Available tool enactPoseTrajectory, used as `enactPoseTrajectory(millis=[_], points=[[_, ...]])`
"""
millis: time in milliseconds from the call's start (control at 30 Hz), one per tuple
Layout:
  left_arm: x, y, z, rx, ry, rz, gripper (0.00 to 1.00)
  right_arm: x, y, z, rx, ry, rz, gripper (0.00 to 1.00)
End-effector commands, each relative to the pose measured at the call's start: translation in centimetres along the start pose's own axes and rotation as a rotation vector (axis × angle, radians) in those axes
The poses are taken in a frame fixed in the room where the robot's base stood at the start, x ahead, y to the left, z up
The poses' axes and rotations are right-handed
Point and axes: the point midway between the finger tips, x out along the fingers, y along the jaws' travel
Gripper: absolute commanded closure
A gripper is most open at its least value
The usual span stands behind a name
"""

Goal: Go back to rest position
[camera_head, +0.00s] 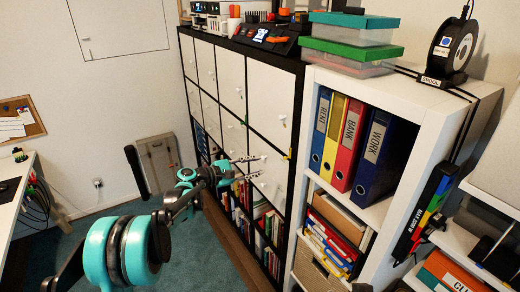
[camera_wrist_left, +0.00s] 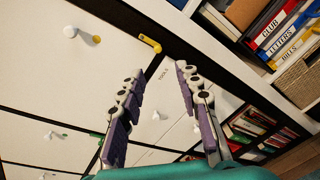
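My left gripper (camera_head: 255,167) reaches in from the left and is in front of the white doors of a black-framed cabinet (camera_head: 231,76). In the left wrist view its two purple-padded fingers (camera_wrist_left: 158,72) are spread apart with nothing between them. A yellow key-like piece (camera_wrist_left: 150,43) shows just beyond the fingertips. I cannot tell whether the fingertips touch the door. My right gripper is not visible.
A white shelf (camera_head: 429,105) with binders (camera_head: 350,138) stands right of the cabinet. Plastic boxes (camera_head: 352,30) and a filament spool (camera_head: 453,45) sit on top. A white desk (camera_head: 12,205) is at far left. Teal carpet (camera_head: 205,260) is open beside my arm.

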Motion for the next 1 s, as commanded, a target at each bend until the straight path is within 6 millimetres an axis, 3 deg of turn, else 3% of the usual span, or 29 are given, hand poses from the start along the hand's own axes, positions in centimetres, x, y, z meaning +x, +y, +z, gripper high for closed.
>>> enactPoseTrajectory(millis=[167, 267, 533, 733, 1000], points=[[-1.7, -2.1, 3.3, 0.159, 0.092, -0.09, 0.66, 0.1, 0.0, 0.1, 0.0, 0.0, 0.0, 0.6], [-3.9, -4.5, 5.7, 0.312, 0.172, -0.18, 0.66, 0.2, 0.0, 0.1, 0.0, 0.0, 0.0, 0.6], [-11.9, -12.4, 10.3, 0.75, 0.353, -0.457, 0.66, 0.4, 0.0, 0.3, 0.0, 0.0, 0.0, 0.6], [-19.1, -19.1, 11.7, 1.075, 0.448, -0.689, 0.66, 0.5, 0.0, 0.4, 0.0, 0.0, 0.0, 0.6], [-27.8, -26.5, 11.0, 1.452, 0.517, -0.994, 0.66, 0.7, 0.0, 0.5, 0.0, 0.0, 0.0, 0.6]])
